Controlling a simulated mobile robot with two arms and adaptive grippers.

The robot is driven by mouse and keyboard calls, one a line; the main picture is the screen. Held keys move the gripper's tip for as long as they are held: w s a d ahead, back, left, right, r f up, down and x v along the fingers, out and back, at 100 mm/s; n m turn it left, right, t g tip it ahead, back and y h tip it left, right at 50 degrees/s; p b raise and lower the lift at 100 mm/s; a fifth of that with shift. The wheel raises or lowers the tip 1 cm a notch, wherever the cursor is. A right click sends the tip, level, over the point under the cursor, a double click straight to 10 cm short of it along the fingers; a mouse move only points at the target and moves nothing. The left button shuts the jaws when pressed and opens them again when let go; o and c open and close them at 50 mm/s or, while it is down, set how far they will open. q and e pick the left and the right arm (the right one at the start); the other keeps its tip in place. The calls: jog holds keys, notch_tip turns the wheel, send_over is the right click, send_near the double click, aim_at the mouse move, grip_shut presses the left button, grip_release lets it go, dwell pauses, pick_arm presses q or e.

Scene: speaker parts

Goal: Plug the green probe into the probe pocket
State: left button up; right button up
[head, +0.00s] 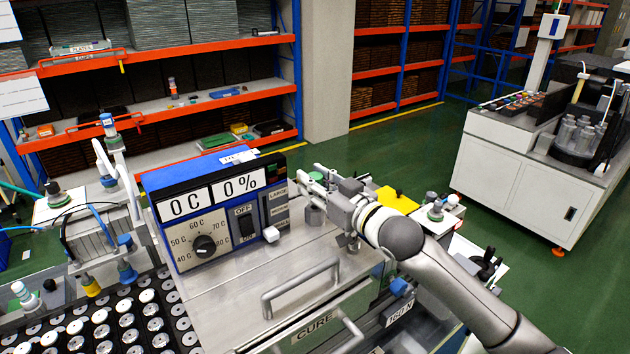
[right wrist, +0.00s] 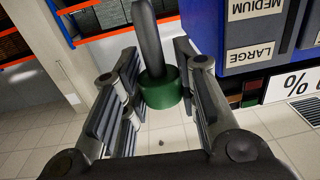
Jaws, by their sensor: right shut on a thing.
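My right gripper (head: 309,187) is beside the right side of the blue control box (head: 222,208), above the metal top. In the right wrist view, its fingers stand on both sides of the green probe (right wrist: 162,92), a short green cylinder with a dark grey rod. The gripper is shut on it. I cannot identify the probe pocket in either view. My left gripper is not in view.
The metal lid (head: 235,300) with its bar handle lies in front of the box. A tray of round parts (head: 100,325) is at lower left. A yellow block (head: 398,199) sits behind my right wrist. Shelves (head: 160,100) stand behind; a white bench (head: 530,180) is at right.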

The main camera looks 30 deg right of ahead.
jog(key=shift+f+b, duration=0.4)
jog(key=shift+f, duration=0.25)
jog(key=o, duration=1.1)
jog(key=shift+f, duration=0.1)
jog(key=shift+s, duration=0.1)
jog(key=shift+s+f, duration=0.1)
jog(key=shift+f, duration=0.05)
jog(key=shift+s+f, duration=0.1)
jog(key=shift+s, duration=0.3)
jog(key=v, duration=1)
jog(key=shift+d+r, duration=0.1)
jog(key=shift+r, duration=0.25)
jog(key=shift+s+r, duration=0.15)
jog(key=shift+s, duration=0.3)
